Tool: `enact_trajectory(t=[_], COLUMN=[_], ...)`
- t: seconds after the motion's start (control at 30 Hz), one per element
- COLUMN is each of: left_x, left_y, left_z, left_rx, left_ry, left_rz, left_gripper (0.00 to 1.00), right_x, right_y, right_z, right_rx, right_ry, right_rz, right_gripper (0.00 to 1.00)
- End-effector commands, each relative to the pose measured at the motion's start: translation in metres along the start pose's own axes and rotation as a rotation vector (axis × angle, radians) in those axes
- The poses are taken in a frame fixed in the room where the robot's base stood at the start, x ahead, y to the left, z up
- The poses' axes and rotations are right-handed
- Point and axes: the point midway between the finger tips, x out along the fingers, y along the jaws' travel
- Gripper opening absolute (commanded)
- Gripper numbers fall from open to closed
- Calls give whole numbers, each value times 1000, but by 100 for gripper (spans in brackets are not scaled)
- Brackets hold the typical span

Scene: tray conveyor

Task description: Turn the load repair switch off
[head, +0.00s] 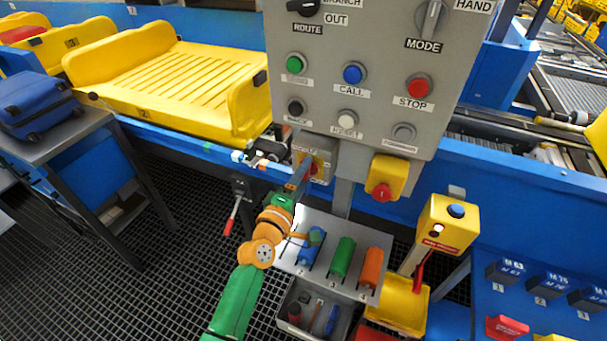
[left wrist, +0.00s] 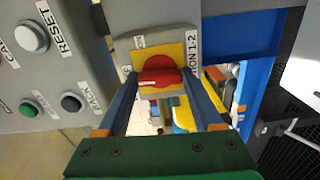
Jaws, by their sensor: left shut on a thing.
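A red rotary knob (left wrist: 160,72) with a white pointer mark sits on a yellow plate on a small grey switch box (left wrist: 130,48). The visible part of its label ends in "ION 1-2"; I cannot read the rest. In the head view this switch box (head: 325,158) hangs under the large grey control panel (head: 345,75). My left gripper (left wrist: 160,82) has its two blue fingers on either side of the red knob and is shut on it. In the head view the left gripper (head: 301,172) partly hides the knob. My right gripper is not in view.
A yellow box with another red knob (head: 381,191) is just right of the switch. Below are a shelf (head: 345,292) with coloured handles and a grey bin (head: 283,318). A yellow post box (head: 446,222) stands further right. A yellow tray (head: 165,75) sits on the conveyor.

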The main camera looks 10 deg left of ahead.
Motion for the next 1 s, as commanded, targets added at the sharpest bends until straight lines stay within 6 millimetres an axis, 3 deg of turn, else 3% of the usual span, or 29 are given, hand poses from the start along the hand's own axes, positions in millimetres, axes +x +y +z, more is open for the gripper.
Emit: enact_trajectory(t=[0.77, 0.8, 0.9, 1.0], left_x=[0, 0, 0, 0], left_y=[0, 0, 0, 0], left_z=[0, 0, 0, 0], left_rx=[-92, -92, -92, -91], left_ry=[0, 0, 0, 0], left_rz=[0, 0, 0, 0], left_gripper=[12, 75, 98, 98], right_x=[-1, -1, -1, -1], right_y=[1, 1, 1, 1], right_z=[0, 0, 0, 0], right_rx=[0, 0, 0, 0], right_ry=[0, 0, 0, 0], right_rz=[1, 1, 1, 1], right_gripper=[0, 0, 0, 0])
